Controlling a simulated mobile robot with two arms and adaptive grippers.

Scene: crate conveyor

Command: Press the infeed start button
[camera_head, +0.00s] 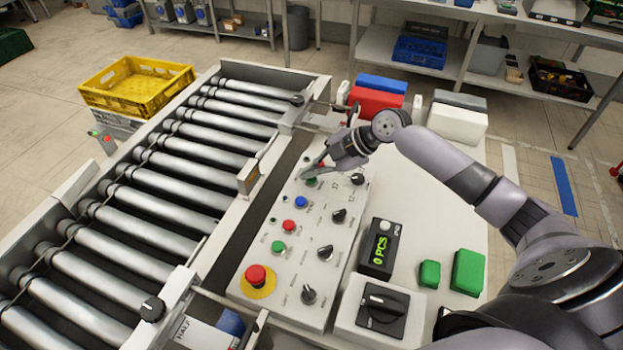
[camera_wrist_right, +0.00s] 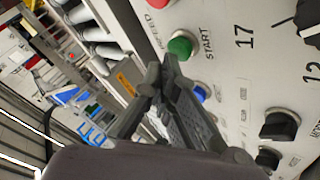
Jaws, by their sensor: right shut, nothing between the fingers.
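The control panel (camera_head: 300,250) carries several buttons and black knobs. At its far end a green button (camera_head: 312,183) shows partly, close by the fingers of my right gripper (camera_head: 308,174). In the right wrist view the green button (camera_wrist_right: 180,46) stands beside the label START, with a partly cut label ending in FEED. My right gripper (camera_wrist_right: 163,72) is shut and empty, its tips just short of the green button in that picture. I cannot tell whether they touch it. My left gripper is not in view.
A blue button (camera_head: 300,202), red button (camera_head: 288,226), second green button (camera_head: 278,247) and red emergency stop (camera_head: 257,277) line the panel. The roller conveyor (camera_head: 165,170) runs on the left, with a yellow crate (camera_head: 135,86) beyond it. A display (camera_head: 380,248) reads 0 PCS.

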